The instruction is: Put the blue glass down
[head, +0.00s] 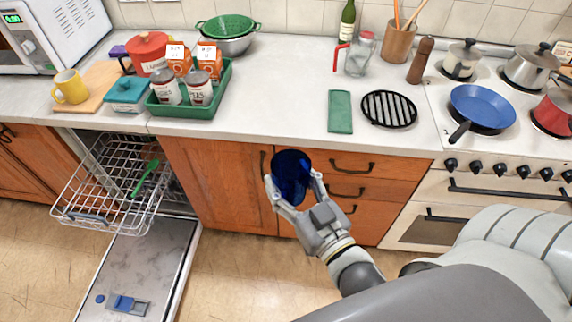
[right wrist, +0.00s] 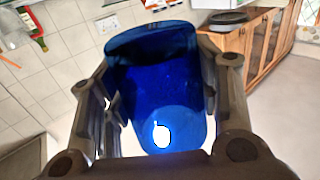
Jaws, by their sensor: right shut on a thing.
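The blue glass (head: 291,177) is dark blue and see-through. My right gripper (head: 294,190) is shut on it, with one finger on each side. It holds the glass in the air in front of the wooden drawers, lower in the picture than the counter's front edge. In the right wrist view the glass (right wrist: 155,85) fills the space between the two fingers, its open rim towards the top of the picture. My left gripper is not in view.
The white counter (head: 270,100) has a wide bare stretch between the green tray (head: 222,88) and the green cloth (head: 340,112). A black round trivet (head: 389,108) lies right of the cloth. The dishwasher is open, its rack (head: 110,185) pulled out at left.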

